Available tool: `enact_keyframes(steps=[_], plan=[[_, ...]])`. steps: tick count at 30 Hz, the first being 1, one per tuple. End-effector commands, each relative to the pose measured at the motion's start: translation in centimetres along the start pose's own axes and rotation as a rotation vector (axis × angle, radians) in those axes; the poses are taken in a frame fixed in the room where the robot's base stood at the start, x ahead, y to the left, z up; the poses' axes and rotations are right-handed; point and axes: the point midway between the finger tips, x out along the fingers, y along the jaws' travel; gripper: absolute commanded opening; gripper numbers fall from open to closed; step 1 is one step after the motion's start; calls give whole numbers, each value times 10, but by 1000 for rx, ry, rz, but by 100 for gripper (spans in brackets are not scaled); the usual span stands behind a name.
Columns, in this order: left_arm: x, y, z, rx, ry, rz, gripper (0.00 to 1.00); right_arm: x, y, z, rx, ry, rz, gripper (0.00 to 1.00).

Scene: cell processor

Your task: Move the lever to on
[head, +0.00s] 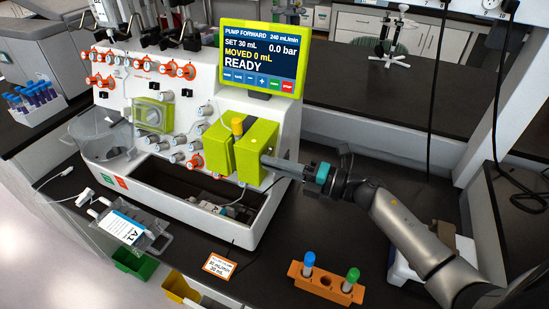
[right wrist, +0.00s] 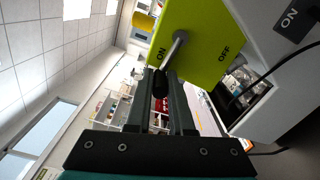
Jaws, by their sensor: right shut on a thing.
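The lever shows in the right wrist view as a short metal rod (right wrist: 174,50) with a dark knob (right wrist: 160,84), coming out of the side of a lime-green box (right wrist: 207,38). The word ON is printed left of the rod and OFF to its right; the rod slants toward the ON side. My right gripper (right wrist: 160,76) is shut on the lever's knob, with one finger on each side. In the head view my right gripper (head: 268,161) reaches the right side of the green box (head: 258,145) from the right, and the lever is hidden there. My left gripper is not in view.
The box sits on the front of a white processor (head: 267,110) with knobs and tubing. Its screen (head: 262,60) reads READY, MOVED 0 mL. An orange rack (head: 326,284) with capped tubes stands below my right arm. A card (head: 219,264) and black cables are nearby.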

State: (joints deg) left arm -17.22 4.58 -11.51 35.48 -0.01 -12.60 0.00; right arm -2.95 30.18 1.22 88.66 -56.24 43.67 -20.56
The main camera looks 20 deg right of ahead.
Motion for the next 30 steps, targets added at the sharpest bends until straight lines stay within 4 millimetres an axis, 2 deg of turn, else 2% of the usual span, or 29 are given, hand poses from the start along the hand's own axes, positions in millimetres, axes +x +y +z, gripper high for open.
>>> enact_keyframes(steps=[1, 9, 25, 26, 30], plan=[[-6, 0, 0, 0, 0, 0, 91, 1, 8, 5, 18, -5, 6, 0], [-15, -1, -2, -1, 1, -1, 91, 1, 10, 7, 111, -8, 8, 0], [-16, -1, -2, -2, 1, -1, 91, 1, 10, 8, 131, -9, 9, 0], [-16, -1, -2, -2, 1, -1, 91, 1, 10, 8, 131, -9, 10, 21], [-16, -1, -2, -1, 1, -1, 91, 0, 10, 8, 131, -9, 8, 37]])
